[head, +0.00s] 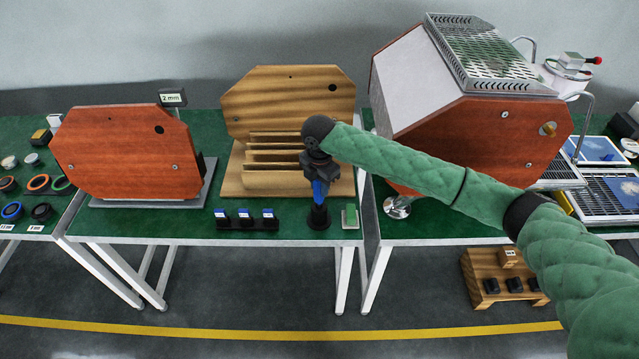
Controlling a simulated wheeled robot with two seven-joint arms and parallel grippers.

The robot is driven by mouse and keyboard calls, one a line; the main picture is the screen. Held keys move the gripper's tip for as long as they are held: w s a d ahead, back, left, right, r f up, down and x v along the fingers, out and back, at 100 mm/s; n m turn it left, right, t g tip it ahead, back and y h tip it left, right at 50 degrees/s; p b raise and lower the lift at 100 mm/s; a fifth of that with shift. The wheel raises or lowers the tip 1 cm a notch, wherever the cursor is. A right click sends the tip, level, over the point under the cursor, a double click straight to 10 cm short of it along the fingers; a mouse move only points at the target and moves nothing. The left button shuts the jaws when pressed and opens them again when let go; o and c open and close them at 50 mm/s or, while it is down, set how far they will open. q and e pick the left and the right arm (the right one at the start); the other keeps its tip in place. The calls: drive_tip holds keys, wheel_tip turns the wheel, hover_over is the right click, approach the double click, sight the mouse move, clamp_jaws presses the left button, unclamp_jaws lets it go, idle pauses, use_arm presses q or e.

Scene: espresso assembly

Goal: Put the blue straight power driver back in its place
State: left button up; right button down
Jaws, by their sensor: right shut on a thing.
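The blue straight power driver (320,191) is upright near the front edge of the middle green table, with its lower end at a round black base (318,217). I cannot tell whether the driver is fully seated in that base. My right gripper (318,168) comes down from above and is shut on the upper part of the driver. The gripper and the dark wrist hide the driver's top. My left gripper is not in view.
Left of the driver is a black rack (246,223) with several blue-marked pieces; right of it is a small green bracket (349,216). A slotted wooden stand (235,181) is behind. The espresso machine (470,140) stands right, under my arm.

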use_arm(q)
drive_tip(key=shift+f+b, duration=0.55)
drive_tip(key=shift+b, duration=0.05)
use_arm(e)
drive_tip(key=shift+s+d+f, duration=0.1)
drive_tip(key=shift+f, duration=1.25)
drive_tip(key=c, duration=1.1)
unclamp_jaws()
drive_tip(key=shift+f, duration=0.1)
drive_tip(key=shift+o, duration=0.2)
drive_tip(key=shift+a+f, duration=0.1)
drive_tip(key=shift+a, duration=0.1)
drive_tip(key=shift+d+r, duration=0.15)
drive_tip(key=shift+r, duration=0.15)
wheel_tip(320, 180, up, 4)
drive_tip(key=shift+r+b, duration=0.2)
drive_tip(key=shift+b, duration=0.9)
drive_tip(key=shift+r, duration=0.9)
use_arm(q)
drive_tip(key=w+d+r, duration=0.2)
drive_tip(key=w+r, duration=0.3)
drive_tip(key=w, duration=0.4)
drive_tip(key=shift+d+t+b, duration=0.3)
use_arm(e)
drive_tip(key=shift+r, duration=0.55)
